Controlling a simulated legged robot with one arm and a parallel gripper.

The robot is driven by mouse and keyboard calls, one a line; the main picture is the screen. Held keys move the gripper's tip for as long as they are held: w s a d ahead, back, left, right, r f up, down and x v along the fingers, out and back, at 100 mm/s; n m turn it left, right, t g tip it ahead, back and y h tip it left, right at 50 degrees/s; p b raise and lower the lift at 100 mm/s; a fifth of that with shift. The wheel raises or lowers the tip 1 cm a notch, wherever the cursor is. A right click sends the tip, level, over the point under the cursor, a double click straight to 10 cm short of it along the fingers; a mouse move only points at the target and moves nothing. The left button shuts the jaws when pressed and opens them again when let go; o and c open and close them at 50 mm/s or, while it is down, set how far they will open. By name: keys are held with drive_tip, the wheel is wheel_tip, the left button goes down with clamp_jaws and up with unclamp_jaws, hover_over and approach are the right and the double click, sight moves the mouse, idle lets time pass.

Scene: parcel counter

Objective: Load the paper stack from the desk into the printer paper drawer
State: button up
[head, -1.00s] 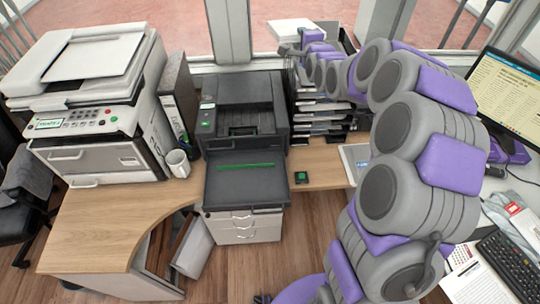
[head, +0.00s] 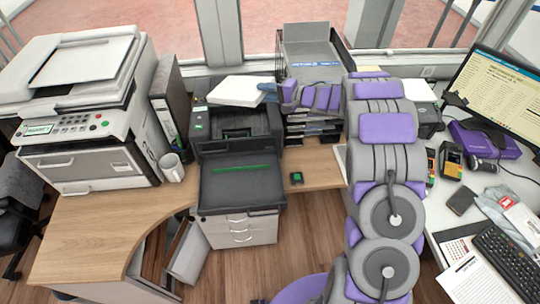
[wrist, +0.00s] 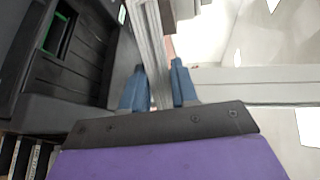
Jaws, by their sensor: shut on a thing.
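The white paper stack (head: 238,91) is held over the top of the black printer (head: 238,145). My gripper (head: 268,92) is shut on the stack's right end. In the wrist view my gripper's blue fingers (wrist: 158,88) pinch the stack (wrist: 150,45) from both sides, and the black printer (wrist: 85,55) is to its left. The printer's drawer (head: 243,185) extends out at the front, with a green strip along its back part. Whether the stack touches the printer top cannot be told.
A large white copier (head: 85,100), a binder (head: 172,105) and a white mug (head: 172,167) stand to the left. A tray rack (head: 312,125) is right of the printer. A small black-and-green object (head: 296,178) lies on the wooden desk (head: 90,235), whose left part is clear.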

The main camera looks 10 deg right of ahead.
drive_tip(key=s+f+n+g, duration=0.1)
drive_tip(key=s+f, duration=0.1)
drive_tip(key=s+f+n+g+y, duration=0.1)
drive_tip(key=s+f, duration=0.1)
drive_tip(key=s+a+f+g, duration=0.1)
drive_tip(key=s+f, duration=0.1)
drive_tip(key=f, duration=0.1)
drive_tip(key=shift+n+g+y, duration=0.3)
drive_tip(key=shift+n, duration=0.1)
drive_tip(key=s+f+n+g+y, duration=0.1)
drive_tip(key=s+f+n+g, duration=0.35)
drive_tip(key=s+f, duration=0.4)
drive_tip(key=shift+m, duration=0.35)
drive_tip(key=shift+s+a+f+b, duration=0.15)
drive_tip(key=shift+a+f+b, duration=0.7)
drive_tip(key=shift+f, duration=0.9)
drive_tip(key=shift+s+a+f+b, duration=0.1)
drive_tip(key=shift+a+f+b, duration=0.75)
drive_tip(key=shift+f, duration=0.95)
drive_tip(key=shift+s+a+f+b, duration=0.15)
drive_tip(key=shift+a+f+b, duration=0.65)
drive_tip(key=shift+f, duration=0.95)
drive_tip(key=o, duration=1.1)
drive_tip(key=shift+c, duration=0.2)
drive_tip(key=shift+d, duration=0.2)
